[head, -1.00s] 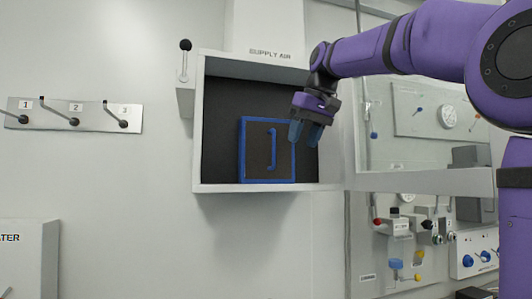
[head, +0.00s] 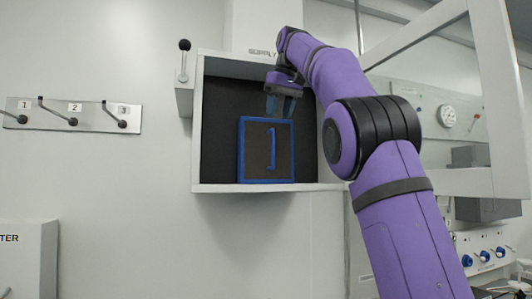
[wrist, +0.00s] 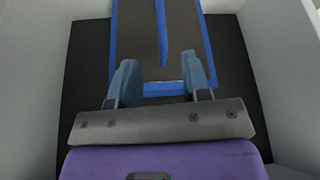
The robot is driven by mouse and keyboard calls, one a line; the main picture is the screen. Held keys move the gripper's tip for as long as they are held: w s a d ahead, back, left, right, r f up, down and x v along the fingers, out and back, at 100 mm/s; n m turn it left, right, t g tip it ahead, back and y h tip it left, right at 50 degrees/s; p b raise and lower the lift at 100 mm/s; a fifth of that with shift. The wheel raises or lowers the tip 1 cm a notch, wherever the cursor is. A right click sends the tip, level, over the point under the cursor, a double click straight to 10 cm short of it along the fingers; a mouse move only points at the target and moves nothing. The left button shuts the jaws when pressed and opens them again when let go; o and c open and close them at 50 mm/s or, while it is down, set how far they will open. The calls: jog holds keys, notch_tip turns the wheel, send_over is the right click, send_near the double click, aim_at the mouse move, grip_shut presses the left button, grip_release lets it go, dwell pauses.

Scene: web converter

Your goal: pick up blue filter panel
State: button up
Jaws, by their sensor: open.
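The blue filter panel (head: 255,151) is a dark square with a blue frame and a blue vertical handle (head: 272,150). It stands upright inside the open white supply air box, on its bottom ledge. In the wrist view the panel (wrist: 185,52) and its handle (wrist: 161,35) show at the top, beyond the fingers. In the wrist view the handle lies in line with the gap between the fingertips (wrist: 158,75). I cannot tell how far the fingers are from it.
Three numbered hooks (head: 73,110) are on the left wall. A glass-fronted cabinet frame (head: 440,183) stands at the right.

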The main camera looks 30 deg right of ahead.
send_over(273, 163)
jog(key=shift+w+d+f, duration=0.15)
jog(key=shift+f, duration=1.95)
jog(key=shift+w+d+f, duration=0.1)
jog(key=shift+w+f, duration=0.05)
jog(key=shift+f, duration=1.95)
grip_shut()
